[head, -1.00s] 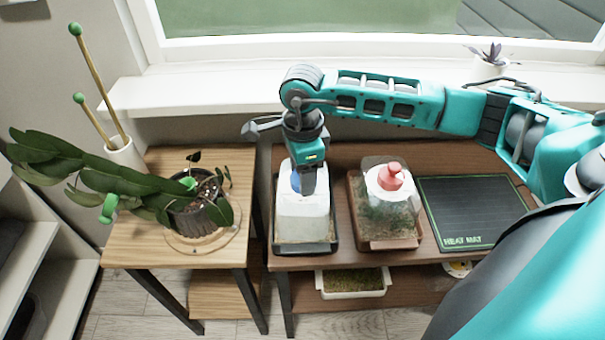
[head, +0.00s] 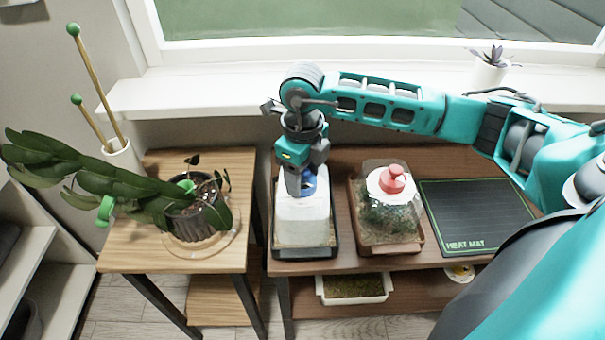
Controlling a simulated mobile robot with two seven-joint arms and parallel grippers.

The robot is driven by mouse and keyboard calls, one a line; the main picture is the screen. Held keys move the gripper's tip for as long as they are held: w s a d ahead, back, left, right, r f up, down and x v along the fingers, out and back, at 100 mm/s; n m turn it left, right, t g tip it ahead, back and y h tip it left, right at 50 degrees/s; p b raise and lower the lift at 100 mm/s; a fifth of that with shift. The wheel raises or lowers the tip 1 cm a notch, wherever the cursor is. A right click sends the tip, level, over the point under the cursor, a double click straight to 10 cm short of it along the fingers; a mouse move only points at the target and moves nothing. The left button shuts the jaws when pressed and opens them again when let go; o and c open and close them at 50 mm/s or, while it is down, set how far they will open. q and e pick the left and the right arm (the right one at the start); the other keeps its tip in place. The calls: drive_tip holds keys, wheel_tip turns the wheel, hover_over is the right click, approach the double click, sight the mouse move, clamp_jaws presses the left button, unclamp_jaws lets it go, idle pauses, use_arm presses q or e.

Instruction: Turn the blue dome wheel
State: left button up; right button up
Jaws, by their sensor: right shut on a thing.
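The blue dome wheel (head: 309,186) sits on top of a whitish, cloudy dome (head: 303,222) that stands in a dark tray (head: 304,254) on the right-hand table. My right gripper (head: 301,188) points down onto the wheel from above and is shut on it. Its fingers hide part of the wheel. My left gripper is not in the head view.
A clear dome with a red wheel (head: 391,178) stands just right of it, beside a dark heat mat (head: 476,215). On the left table, a potted plant (head: 196,218) leans leftward on a round saucer (head: 202,247). The window sill (head: 200,97) runs behind.

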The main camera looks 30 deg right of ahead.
drive_tip(key=shift+m, duration=0.7)
drive_tip(key=o, duration=1.1)
drive_tip(key=shift+c, duration=0.2)
drive_tip(key=shift+r, duration=0.1)
wheel_tip(320, 180, up, 13)
